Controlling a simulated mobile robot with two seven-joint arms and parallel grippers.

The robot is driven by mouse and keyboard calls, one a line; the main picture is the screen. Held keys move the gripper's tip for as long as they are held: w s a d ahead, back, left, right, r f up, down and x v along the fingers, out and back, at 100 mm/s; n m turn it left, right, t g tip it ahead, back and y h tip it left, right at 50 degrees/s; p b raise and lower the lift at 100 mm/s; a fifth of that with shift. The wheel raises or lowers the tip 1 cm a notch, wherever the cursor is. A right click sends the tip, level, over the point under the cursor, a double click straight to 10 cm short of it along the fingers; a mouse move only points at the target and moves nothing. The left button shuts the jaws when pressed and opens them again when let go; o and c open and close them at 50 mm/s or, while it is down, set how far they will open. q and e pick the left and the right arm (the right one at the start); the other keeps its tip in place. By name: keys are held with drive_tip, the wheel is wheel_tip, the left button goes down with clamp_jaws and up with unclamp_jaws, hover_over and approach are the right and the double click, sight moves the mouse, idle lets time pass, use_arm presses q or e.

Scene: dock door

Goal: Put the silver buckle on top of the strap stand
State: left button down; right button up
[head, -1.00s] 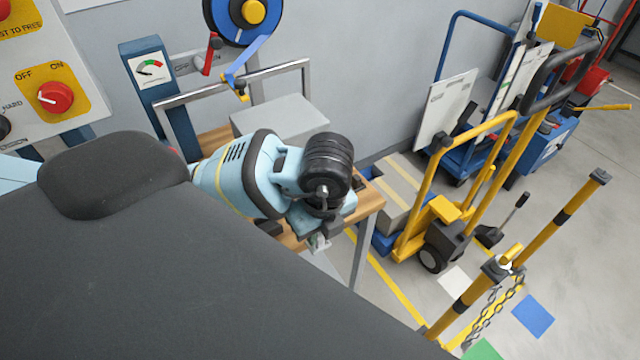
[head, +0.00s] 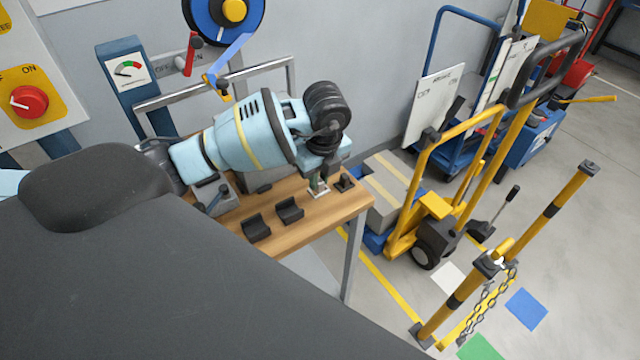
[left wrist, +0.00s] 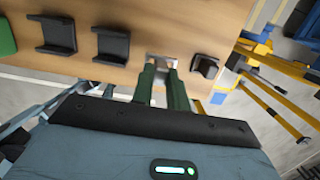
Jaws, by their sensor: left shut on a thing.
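My left gripper (head: 318,183) points down over the right end of the wooden bench (head: 325,215). Its green fingers (left wrist: 161,87) are shut on the silver buckle (left wrist: 160,60), a small pale metal piece at their tips. The buckle shows in the head view (head: 319,193) only as a small bright bit under the fingers. Whether it touches the bench top is hard to tell. A small black stand (head: 344,183), possibly the strap stand, is just right of the buckle, apart from it; it also shows in the left wrist view (left wrist: 205,66). My right gripper is out of view.
Two black cradles (head: 257,229) (head: 290,210) stand on the bench left of the gripper. A grey metal rail (head: 215,83) and a blue strap reel (head: 222,15) are behind. A yellow hand truck (head: 435,205) stands right of the bench.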

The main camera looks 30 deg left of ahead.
sight(320, 179)
use_arm(q)
drive_tip(key=shift+w+a, duration=0.15)
drive_tip(key=shift+w, duration=0.15)
drive_tip(key=shift+f, duration=1.75)
drive_tip(key=shift+f, duration=0.2)
drive_tip(key=c, duration=1.4)
unclamp_jaws()
drive_tip(key=shift+r, duration=0.1)
drive_tip(key=r, duration=0.4)
drive_tip(key=d+r, duration=0.1)
drive_tip(key=r, duration=0.7)
drive_tip(key=shift+s+d+r+p, duration=0.1)
drive_tip(key=shift+s+d+p, duration=0.1)
drive_tip(key=shift+p, duration=0.2)
